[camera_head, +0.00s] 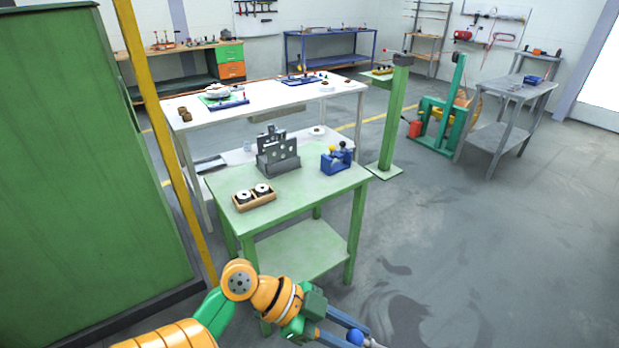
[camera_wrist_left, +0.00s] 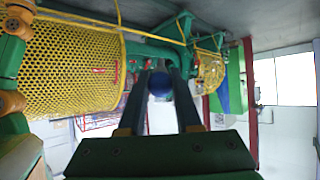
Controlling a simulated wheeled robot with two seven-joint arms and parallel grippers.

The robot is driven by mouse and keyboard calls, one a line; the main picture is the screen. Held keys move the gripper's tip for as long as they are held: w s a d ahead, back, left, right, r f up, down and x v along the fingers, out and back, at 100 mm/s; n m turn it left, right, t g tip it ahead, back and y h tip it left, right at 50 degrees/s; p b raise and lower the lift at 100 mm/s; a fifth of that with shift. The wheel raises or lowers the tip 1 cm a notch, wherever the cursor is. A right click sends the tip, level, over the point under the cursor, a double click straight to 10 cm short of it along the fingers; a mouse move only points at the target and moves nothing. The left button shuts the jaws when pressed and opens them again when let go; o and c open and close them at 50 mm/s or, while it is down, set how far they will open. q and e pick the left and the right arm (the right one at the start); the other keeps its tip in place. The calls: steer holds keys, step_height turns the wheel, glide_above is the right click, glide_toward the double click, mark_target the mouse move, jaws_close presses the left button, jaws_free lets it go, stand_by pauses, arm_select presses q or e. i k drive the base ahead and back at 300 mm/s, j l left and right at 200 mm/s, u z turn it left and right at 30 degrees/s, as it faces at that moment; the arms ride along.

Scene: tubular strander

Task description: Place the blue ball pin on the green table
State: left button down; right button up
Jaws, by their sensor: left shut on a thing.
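The blue ball pin (camera_head: 355,337) is at the bottom edge of the head view, with a bit of its grey shaft showing beside the ball. My left gripper (camera_head: 357,334) is shut on it. In the left wrist view the blue ball (camera_wrist_left: 160,84) sits between the two dark fingertips (camera_wrist_left: 160,78); the shaft is hidden there. The green table (camera_head: 305,197) stands beyond the gripper, and the gripper is in front of it and to its right, apart from its top. My right gripper is not in view.
On the green table are a wooden tray (camera_head: 256,205) with two white spools, a grey bracket (camera_head: 279,160) and a blue holder (camera_head: 336,163) with yellow and dark balls. Its front right top is clear. A green cabinet (camera_head: 80,150) stands left; open floor lies right.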

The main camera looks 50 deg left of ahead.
mark_target(306, 195)
steer(key=i+u, duration=0.2)
steer(key=i, duration=0.25)
steer(key=i+l+u, duration=0.2)
steer(key=i, duration=0.25)
steer(key=i+l+u, duration=0.2)
steer(key=i, duration=0.25)
steer(key=i+u, duration=0.25)
steer(key=u, duration=0.2)
steer(key=i+u, duration=0.25)
steer(key=u, duration=0.2)
steer(key=i+l+u, duration=0.15)
steer(key=u, duration=0.35)
steer(key=i+l+u, duration=0.2)
steer(key=u, duration=0.25)
steer(key=i+l+u, duration=0.2)
steer(key=u, duration=0.25)
steer(key=i+l+u, duration=0.1)
steer(key=l+u, duration=0.35)
steer(key=i+l+u, duration=0.15)
steer(key=l+u, duration=0.15)
steer(key=l, duration=0.15)
steer(key=i+l+u, duration=0.1)
steer(key=l+u, duration=0.25)
steer(key=l, duration=0.1)
